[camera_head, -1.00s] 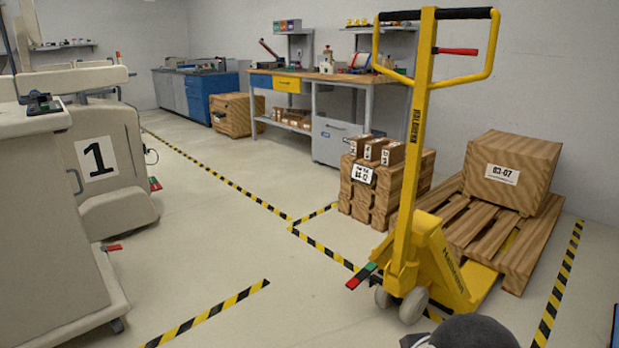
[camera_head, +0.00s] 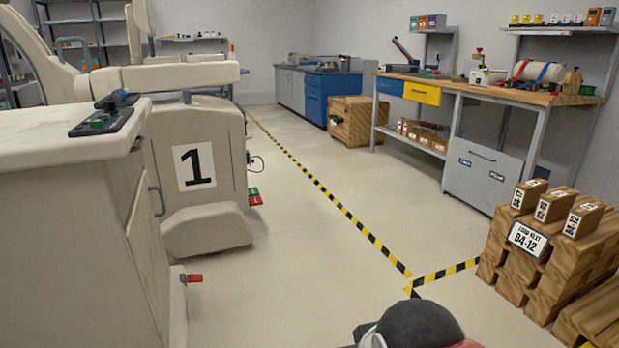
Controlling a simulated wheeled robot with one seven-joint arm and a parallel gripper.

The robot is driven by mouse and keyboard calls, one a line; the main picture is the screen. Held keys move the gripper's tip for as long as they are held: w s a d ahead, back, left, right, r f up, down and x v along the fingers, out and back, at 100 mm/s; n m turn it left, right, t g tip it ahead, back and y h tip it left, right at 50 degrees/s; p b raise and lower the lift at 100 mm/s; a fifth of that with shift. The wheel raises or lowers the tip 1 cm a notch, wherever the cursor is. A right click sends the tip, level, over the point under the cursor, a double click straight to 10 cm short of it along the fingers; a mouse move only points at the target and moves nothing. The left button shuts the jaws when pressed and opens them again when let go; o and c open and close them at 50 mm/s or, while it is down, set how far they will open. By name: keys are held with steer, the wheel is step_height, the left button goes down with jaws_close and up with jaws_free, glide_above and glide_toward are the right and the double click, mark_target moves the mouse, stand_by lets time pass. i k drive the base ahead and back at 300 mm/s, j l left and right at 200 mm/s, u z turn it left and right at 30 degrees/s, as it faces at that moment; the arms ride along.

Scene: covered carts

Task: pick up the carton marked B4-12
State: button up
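Three small brown cartons stand in a row on top of a stack of wooden blocks at the right: a left carton (camera_head: 529,194), a middle carton (camera_head: 555,205) and a right carton (camera_head: 583,218). Each has a small white label. The right carton's label seems to read B4-12, but the print is too small to be sure; I cannot read the others surely. A larger white sign (camera_head: 528,239) on the front of the stack (camera_head: 545,270) carries B4-12. My gripper is not in view; a dark rounded part of my own body shows at the bottom.
A beige machine marked 1 (camera_head: 196,167) and a beige cabinet (camera_head: 80,220) stand at the left. A workbench (camera_head: 490,91) with a grey drawer unit (camera_head: 490,175) is behind the stack. Black-yellow tape (camera_head: 340,205) crosses the open floor between. A wooden crate (camera_head: 358,121) stands farther back.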

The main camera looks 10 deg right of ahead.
mark_target(583, 219)
steer(key=i+l+z, duration=0.1)
steer(key=i+z, duration=0.3)
steer(key=i, duration=0.2)
steer(key=i+z, duration=0.35)
steer(key=i, duration=0.25)
steer(key=i+j+z, duration=0.4)
steer(key=i, duration=0.2)
steer(key=i+l+z, duration=0.2)
steer(key=i+z, duration=0.2)
steer(key=i+l+z, duration=0.1)
steer(key=i+z, duration=0.7)
steer(key=i+j+z, duration=0.35)
steer(key=i, duration=0.15)
steer(key=i+l+z, duration=0.1)
steer(key=i, duration=0.3)
